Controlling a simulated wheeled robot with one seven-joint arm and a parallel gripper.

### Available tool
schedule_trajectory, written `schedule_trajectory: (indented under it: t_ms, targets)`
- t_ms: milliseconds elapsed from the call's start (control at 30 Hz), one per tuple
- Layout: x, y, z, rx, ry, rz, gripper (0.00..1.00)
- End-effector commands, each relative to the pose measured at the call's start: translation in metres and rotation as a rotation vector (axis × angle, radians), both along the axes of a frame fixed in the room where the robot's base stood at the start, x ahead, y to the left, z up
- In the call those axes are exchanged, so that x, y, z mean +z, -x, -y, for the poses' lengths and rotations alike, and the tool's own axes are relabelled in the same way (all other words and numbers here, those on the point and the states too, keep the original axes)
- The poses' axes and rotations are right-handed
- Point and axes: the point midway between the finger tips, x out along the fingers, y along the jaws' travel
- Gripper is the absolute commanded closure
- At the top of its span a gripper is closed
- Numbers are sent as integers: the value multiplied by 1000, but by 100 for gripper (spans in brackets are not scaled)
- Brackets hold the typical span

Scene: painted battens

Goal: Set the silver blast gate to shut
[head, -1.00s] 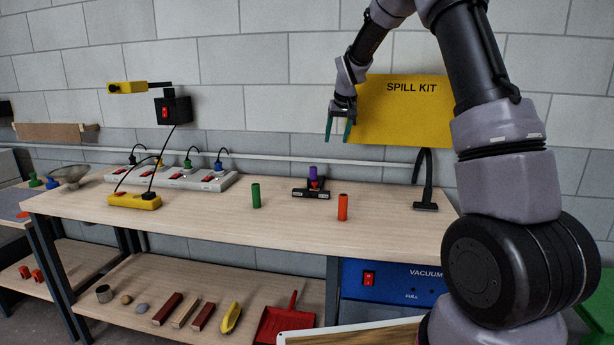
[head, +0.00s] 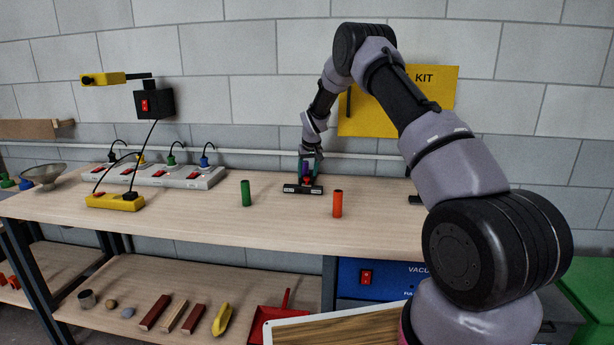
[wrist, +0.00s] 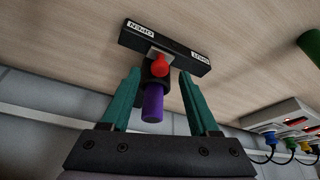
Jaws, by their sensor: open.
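A black block with a short purple handle (head: 306,170) stands on the workbench near the back. In the wrist view its dark bar (wrist: 183,53) has an OPEN label at the left end and one that seems to read SHUT at the right. A red knob (wrist: 160,66) sits near the bar's middle, above the purple handle (wrist: 153,100). I cannot tell which label it is set to, and nothing on it looks clearly silver. My gripper (head: 308,158) is over this device. In the wrist view my gripper (wrist: 159,74) is open, its green fingers either side of the handle, apparently not touching it.
A green cylinder (head: 245,193) stands left of the device and an orange cylinder (head: 337,204) right of it. A power strip (head: 178,175) with plugs and a yellow box (head: 115,201) lie further left. The bench front (head: 230,235) is clear.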

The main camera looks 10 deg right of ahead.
Motion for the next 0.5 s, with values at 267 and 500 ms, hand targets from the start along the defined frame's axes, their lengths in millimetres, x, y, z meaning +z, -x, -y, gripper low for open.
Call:
schedule_trajectory:
  t_ms: [267, 500]
  targets:
    - [-17, -8, -1, 0, 0, 2, 39]
    - [-18, -8, -1, 0, 0, 1, 42]
